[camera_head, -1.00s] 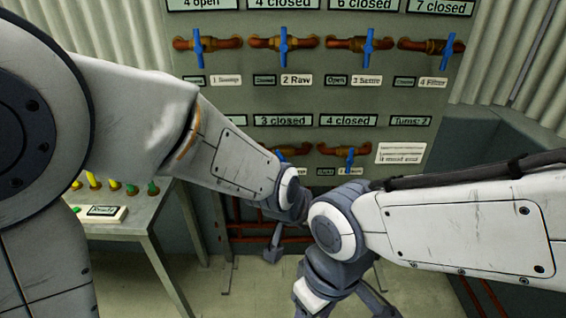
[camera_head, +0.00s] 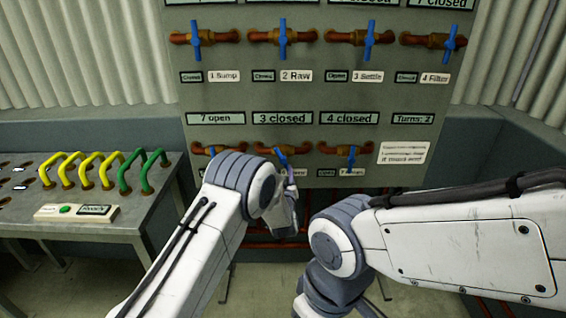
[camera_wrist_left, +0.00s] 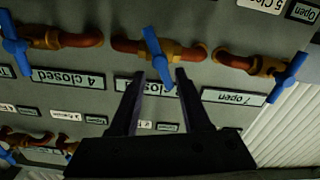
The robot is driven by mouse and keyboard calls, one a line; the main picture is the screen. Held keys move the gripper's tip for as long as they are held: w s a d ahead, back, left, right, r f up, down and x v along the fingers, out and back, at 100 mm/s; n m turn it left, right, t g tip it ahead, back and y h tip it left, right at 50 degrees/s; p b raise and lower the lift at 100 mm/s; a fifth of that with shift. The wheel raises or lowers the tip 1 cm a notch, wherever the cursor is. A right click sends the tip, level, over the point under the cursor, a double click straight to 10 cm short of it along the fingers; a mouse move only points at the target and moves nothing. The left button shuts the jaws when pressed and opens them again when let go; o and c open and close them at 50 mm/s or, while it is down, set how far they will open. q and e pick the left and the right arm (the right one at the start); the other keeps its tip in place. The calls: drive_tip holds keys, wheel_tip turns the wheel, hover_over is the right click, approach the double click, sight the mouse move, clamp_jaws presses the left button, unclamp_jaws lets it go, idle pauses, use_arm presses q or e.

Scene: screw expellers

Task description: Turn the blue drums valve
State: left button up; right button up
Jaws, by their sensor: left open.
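The lower row of the panel has three valves with blue handles: left (camera_head: 211,151), middle (camera_head: 281,154) and right (camera_head: 351,156). The tags below them are too small or covered to read, so I cannot tell which is the drums valve. My left gripper (camera_head: 291,190) is at the middle valve, its fingers mostly hidden by my wrist. In the left wrist view, which is upside down, my left gripper (camera_wrist_left: 160,76) is open. The middle valve's tilted blue handle (camera_wrist_left: 155,50) lies in line with the gap; contact cannot be told. My right gripper's fingers are out of sight.
An upper row of valves (camera_head: 284,38) sits above, labelled Sump, Raw, Settle and Filter. Display plates (camera_head: 282,118) read 7 open, 3 closed, 4 closed, Turns: 2. A bench (camera_head: 60,240) with yellow and green handles and a button box (camera_head: 75,212) stands left.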

sight(283, 161)
use_arm(q)
drive_tip(key=w, duration=0.6)
drive_tip(key=shift+w, duration=0.3)
